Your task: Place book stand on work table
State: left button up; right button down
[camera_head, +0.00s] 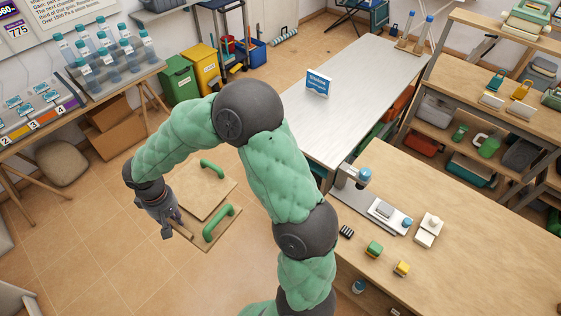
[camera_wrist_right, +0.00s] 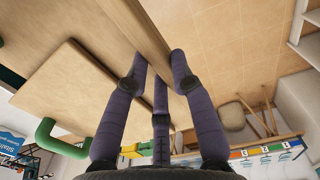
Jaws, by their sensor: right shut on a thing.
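The book stand (camera_head: 196,193) looks like light wooden panels with two green handles. In the head view it shows left of my arm, over the tiled floor. My right gripper (camera_head: 180,228) is at its near left edge. In the right wrist view the gripper fingers (camera_wrist_right: 160,75) straddle the edge of a wooden board of the stand (camera_wrist_right: 95,40), shut on it. A green handle also shows there. I cannot tell how high the stand is off the floor. A long pale grey-topped table (camera_head: 350,95), probably the work table, stands right of my arm. My left gripper is not in view.
A blue-and-white sign (camera_head: 318,83) stands on the grey table, with bottles at its far end. A wooden bench (camera_head: 480,235) with a microscope and small blocks is at lower right. Green (camera_head: 181,80) and yellow bins stand behind. The grey table's middle is clear.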

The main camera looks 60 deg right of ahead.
aim_at(487, 296)
jog(key=k+l+z, duration=0.1)
jog(key=k+z, duration=0.25)
jog(key=k+l+z, duration=0.35)
jog(key=k+j+z, duration=0.1)
jog(key=z, duration=2)
